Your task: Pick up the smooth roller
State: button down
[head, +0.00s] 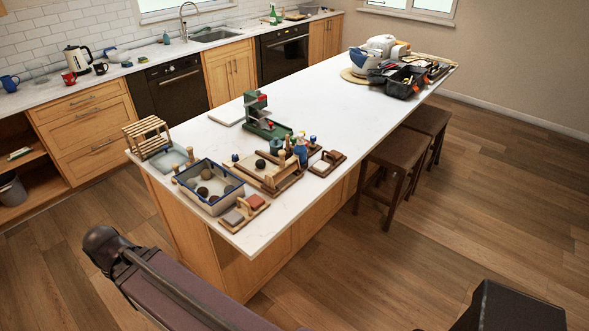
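The pottery tools stand in a cluster at the near left end of the white island (330,95). A wooden tray (290,184) there holds several small wooden pieces and a dark round piece (260,164). Small upright wooden pieces stand around it. I cannot tell which of these small pieces is the smooth roller; they are too small and crowded. Parts of my arm cross the lower left of the view, apart from the island. My gripper is not clearly in view.
A blue-rimmed bin (213,204) with dark balls, a wooden rack (148,136) and a green press (262,118) stand near the tools. A black toolbox (404,82) is at the far end. Stools (392,165) flank the right side. The island's middle is clear.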

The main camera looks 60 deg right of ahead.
aim_at(283, 164)
jog(key=z, duration=1.65)
jog(key=k, duration=0.95)
jog(key=i, duration=0.75)
jog(key=z, duration=0.05)
